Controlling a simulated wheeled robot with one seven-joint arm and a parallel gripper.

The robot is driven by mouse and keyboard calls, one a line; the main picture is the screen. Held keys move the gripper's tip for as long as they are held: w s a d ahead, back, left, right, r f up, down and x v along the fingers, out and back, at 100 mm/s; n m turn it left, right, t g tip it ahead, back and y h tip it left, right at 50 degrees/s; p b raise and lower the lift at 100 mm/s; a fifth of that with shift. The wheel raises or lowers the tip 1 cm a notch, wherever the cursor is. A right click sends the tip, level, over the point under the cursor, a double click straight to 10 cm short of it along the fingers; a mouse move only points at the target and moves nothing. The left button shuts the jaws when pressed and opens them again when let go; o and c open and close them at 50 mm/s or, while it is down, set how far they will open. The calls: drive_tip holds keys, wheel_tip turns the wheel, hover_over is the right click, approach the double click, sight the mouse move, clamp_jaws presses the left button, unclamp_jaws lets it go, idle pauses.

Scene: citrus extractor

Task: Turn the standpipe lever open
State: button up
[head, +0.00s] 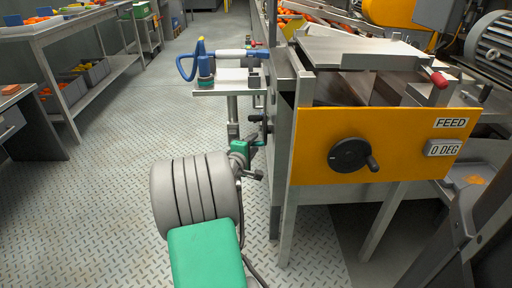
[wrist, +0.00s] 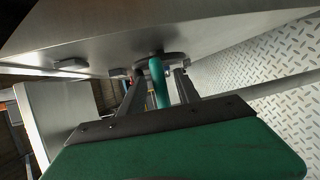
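In the wrist view, a teal-green lever (wrist: 159,88) hangs from a dark round fitting under a grey metal surface. My gripper (wrist: 158,80) is open, with one dark finger on each side of the lever. Narrow gaps show between the lever and both fingers. The lever's lower end is hidden behind the dark bar of my gripper. In the head view, a grey upright pipe (head: 232,108) stands under a small shelf. Green parts show near its lower end beyond my arm, but I cannot separate lever from gripper there.
The yellow FEED panel (head: 378,145) with its black crank (head: 352,155) is close to the right. A blue hose sprayer (head: 208,63) lies on the small shelf (head: 228,93). A workbench (head: 75,25) stands at the left. Bare tread-plate floor (head: 95,205) lies between.

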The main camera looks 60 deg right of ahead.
drive_tip(key=d, duration=0.3)
drive_tip(key=shift+w+d+f+b, duration=0.1)
drive_tip(key=shift+f+b, duration=0.2)
drive_tip(key=shift+c, duration=0.3)
clamp_jaws()
idle(0.8)
